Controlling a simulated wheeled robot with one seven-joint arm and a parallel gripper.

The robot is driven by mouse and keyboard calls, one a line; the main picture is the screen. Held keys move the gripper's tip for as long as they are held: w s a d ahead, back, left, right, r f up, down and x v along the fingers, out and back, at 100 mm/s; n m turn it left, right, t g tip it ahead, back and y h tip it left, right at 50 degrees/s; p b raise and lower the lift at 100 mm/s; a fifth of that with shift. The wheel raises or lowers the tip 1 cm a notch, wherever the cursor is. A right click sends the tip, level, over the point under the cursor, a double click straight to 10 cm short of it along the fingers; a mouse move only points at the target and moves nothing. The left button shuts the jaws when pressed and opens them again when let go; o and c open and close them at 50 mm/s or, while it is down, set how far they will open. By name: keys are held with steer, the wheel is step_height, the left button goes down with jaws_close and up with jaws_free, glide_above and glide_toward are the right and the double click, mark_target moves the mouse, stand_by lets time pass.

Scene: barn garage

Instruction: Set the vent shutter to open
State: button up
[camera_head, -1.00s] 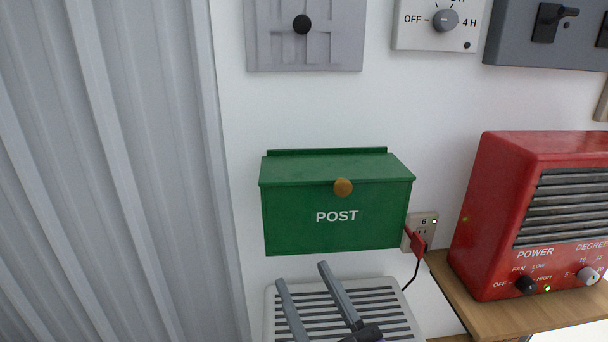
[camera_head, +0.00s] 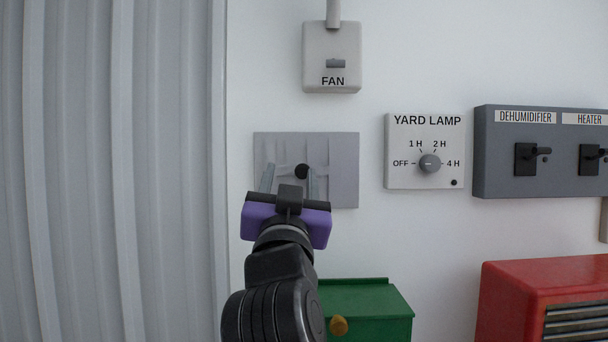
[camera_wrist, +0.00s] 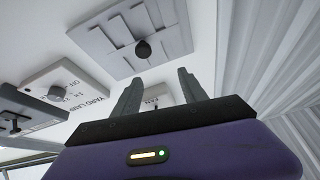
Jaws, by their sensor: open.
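The vent shutter appears to be the square grey panel (camera_head: 345,170) on the white wall, with raised vertical strips and a round black knob (camera_head: 302,171). No dark openings show between its strips. In the wrist view the panel (camera_wrist: 105,42) and knob (camera_wrist: 143,49) appear beyond the fingertips. My gripper (camera_head: 291,174) is raised in front of the panel, its two grey fingers spread. Its purple body hides the panel's lower left part. In the wrist view my gripper (camera_wrist: 158,82) is empty, and the knob is not between the fingers.
A FAN switch box (camera_head: 331,75) is above the panel. A YARD LAMP dial (camera_head: 430,163) and a grey lever box (camera_head: 555,180) are to the right. Below are a green post box (camera_head: 370,300) and a red heater (camera_head: 530,285). Corrugated metal (camera_head: 110,170) stands at left.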

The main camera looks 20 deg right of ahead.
mark_target(303, 172)
steer(key=shift+m+g+h, duration=0.6)
steer(key=shift+m+g, duration=0.2)
steer(key=w+d, duration=0.1)
steer(key=w, duration=0.1)
steer(key=w+d+p, duration=0.1)
steer(key=w, duration=0.1)
steer(key=w+d+p, duration=0.1)
steer(key=w+d, duration=0.1)
steer(key=shift+w+d+r+p, duration=0.2)
steer(key=shift+w+p, duration=0.2)
steer(key=shift+w, duration=0.25)
jaws_close()
steer(key=shift+f, duration=0.1)
